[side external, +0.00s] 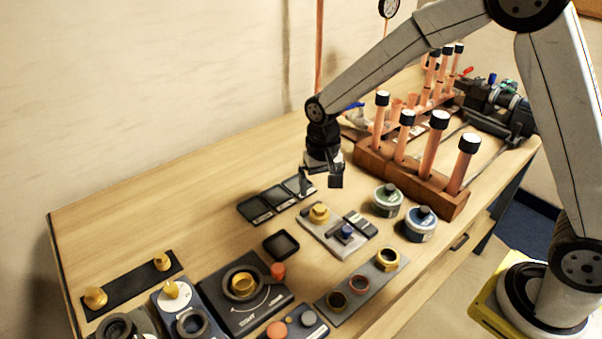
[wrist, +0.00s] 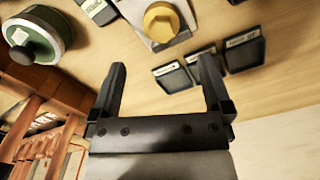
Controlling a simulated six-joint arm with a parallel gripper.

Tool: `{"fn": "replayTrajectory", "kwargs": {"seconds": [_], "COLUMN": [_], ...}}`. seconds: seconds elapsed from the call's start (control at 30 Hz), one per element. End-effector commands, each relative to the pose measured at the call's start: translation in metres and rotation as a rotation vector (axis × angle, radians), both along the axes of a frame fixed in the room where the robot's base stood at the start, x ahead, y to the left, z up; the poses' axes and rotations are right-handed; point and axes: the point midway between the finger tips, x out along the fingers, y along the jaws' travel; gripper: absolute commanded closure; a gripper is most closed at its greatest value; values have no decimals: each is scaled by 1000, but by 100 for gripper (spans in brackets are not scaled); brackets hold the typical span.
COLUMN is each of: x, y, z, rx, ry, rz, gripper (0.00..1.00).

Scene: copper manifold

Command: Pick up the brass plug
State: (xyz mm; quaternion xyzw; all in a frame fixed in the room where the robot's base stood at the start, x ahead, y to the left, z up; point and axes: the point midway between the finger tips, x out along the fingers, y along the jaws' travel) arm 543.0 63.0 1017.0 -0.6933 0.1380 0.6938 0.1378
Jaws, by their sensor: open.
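The brass plug also shows at the top of the wrist view (wrist: 160,22), beyond my fingertips. My gripper (side external: 320,183) is open and empty, above the table and apart from the plug. In the wrist view its two fingers (wrist: 162,72) are spread wide, with bare wood and dark trays beyond them. Other brass-coloured pieces (side external: 95,297) stand on a black strip at the front left.
Dark square trays (side external: 276,199) lie close to the plate. A wooden rack (side external: 400,176) of black-capped copper tubes stands behind to the right. Two round tins (side external: 420,226) sit right of the plate. Dark fixtures (side external: 243,291) crowd the front. The table's left back is clear.

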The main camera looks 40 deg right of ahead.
Motion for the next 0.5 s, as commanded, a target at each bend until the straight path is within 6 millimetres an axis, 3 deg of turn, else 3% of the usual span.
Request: {"fn": "replayTrajectory", "kwargs": {"seconds": [0.17, 0.5], "x": [1, 0], "y": [0, 1], "z": [-1, -25], "rx": [0, -1], "ry": [1, 1], "rz": [-2, 0], "gripper": [0, 0]}}
